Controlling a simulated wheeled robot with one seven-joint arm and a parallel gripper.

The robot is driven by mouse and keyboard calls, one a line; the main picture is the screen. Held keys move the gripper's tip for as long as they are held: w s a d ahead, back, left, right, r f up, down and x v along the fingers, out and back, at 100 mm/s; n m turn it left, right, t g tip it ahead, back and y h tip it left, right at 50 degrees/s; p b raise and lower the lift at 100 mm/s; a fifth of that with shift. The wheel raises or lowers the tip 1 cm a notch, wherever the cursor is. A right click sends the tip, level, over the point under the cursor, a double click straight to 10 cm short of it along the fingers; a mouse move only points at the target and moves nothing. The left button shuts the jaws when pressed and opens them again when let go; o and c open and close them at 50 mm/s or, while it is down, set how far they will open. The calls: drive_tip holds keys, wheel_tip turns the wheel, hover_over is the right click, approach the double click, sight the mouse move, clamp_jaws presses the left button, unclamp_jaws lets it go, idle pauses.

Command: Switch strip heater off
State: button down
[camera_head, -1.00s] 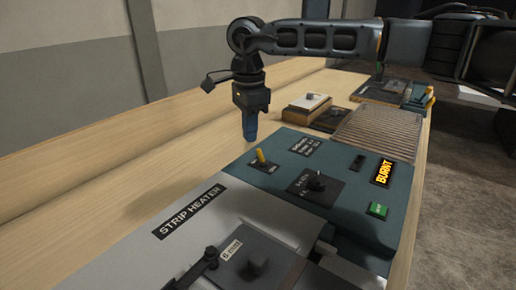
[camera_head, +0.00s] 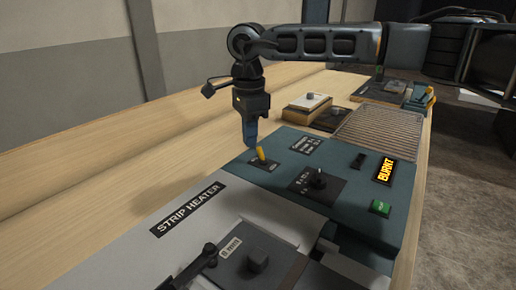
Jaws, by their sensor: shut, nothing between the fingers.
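The strip heater (camera_head: 190,210) has a grey body with a black name label and a teal control panel (camera_head: 290,205). A yellow toggle lever (camera_head: 261,153) stands on a small dark plate at the panel's far left corner. My gripper (camera_head: 250,144) points down, its blue fingers shut and empty, just behind and slightly left of the lever. Whether the fingertips touch the lever I cannot tell. A black knob (camera_head: 318,180) sits mid-panel. A display reading "BURNT" (camera_head: 384,169) glows orange, with a green button (camera_head: 380,208) below it.
A ribbed grate (camera_head: 378,137) lies behind the panel. A wooden block with a white top (camera_head: 307,104) and other small boards stand farther back. The wooden table (camera_head: 100,170) is clear on the left.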

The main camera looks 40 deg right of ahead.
drive_tip(key=shift+f+b, duration=0.3)
drive_tip(key=shift+f, duration=0.25)
drive_tip(key=shift+s, duration=0.25)
drive_tip(key=shift+s+d, duration=0.2)
drive_tip(key=shift+s, duration=0.7)
drive_tip(key=shift+r, duration=0.1)
wheel_tip(320, 180, up, 7)
drive_tip(key=p, duration=0.3)
drive_tip(key=shift+w, duration=0.45)
idle(0.6)
